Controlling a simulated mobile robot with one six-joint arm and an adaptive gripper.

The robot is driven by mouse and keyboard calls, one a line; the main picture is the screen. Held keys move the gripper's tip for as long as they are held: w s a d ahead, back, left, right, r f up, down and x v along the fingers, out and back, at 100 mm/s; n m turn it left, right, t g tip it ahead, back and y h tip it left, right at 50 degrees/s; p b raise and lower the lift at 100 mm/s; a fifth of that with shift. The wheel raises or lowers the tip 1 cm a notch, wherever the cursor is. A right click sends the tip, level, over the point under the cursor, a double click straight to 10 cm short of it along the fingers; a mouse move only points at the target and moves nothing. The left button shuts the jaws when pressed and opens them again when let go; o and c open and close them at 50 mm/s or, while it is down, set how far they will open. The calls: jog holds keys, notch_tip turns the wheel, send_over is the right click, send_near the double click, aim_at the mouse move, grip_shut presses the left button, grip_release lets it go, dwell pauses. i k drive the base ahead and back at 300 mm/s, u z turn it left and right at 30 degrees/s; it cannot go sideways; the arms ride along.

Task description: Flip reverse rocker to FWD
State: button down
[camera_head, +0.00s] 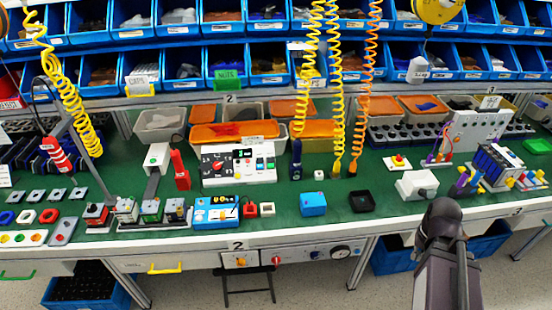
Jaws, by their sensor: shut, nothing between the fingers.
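My arm comes up from the bottom right, and my gripper (441,212) is at its dark upper end, shut and empty, in front of the table's right part.
A small blue box (313,204), a black tray (361,202) and a white box (417,186) stand between the panel and my gripper. Coiled yellow and orange cables (366,90) hang over the table. Blue bins (225,75) line the back. Some green tabletop is bare.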

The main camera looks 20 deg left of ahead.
aim_at(260, 161)
jog(key=z, duration=0.85)
jog(key=k, duration=0.85)
jog(key=u, duration=1.55)
jog(key=i, duration=0.45)
jog(key=z, duration=0.3)
